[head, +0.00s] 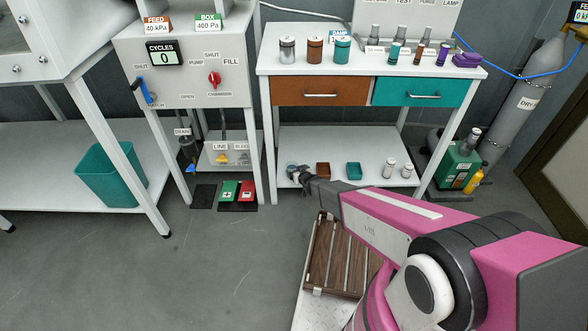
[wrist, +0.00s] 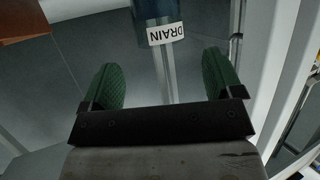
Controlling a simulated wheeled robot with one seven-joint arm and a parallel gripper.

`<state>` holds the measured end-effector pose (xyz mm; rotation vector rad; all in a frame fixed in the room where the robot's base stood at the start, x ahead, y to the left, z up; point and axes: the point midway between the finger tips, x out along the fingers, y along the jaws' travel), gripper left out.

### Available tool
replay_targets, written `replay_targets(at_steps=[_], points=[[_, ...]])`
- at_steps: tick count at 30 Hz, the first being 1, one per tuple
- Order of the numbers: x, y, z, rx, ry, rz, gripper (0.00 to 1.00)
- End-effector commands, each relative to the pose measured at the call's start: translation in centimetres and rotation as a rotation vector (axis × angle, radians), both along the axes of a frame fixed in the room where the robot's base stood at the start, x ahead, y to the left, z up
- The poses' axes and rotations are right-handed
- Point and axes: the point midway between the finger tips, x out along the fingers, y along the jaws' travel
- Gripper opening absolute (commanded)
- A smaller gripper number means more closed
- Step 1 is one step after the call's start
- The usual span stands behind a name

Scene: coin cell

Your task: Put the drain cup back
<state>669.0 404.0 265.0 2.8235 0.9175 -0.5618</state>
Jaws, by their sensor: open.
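The drain cup (wrist: 153,10), a dark bluish cylinder with a white DRAIN label, shows at the top edge of the wrist view, the label upside down. Only part of it is in that view. My gripper (wrist: 163,75) is open, its two green-padded fingers apart with the cup beyond the tips and between their lines. The drain spot under the DRAIN sign (head: 182,132) is on the left, below the filling cabinet.
Table legs stand close by on the left. A wooden slatted rack (head: 340,258) lies below my arm. Open floor lies left.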

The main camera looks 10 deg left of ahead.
Motion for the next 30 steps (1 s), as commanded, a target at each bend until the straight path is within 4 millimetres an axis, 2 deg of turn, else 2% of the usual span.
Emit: replay_targets(at_steps=[1,7,14,17,20,25,28,30], points=[[-1.2,-0.8,0.8,0.000,0.000,0.000,0.86],[-3.2,-2.3,1.7,0.000,0.000,0.000,0.86],[-3.3,-2.8,2.0,-0.003,0.002,-0.006,0.86],[-2.8,-4.2,3.1,-0.027,0.022,-0.040,0.86],[-1.9,-7.3,5.2,-0.075,0.069,-0.108,0.86],[-1.1,-15.1,10.1,-0.183,0.212,-0.264,0.86],[-1.8,-20.3,13.3,-0.245,0.328,-0.358,0.86],[-3.0,-24.0,15.7,-0.283,0.423,-0.418,0.86]])
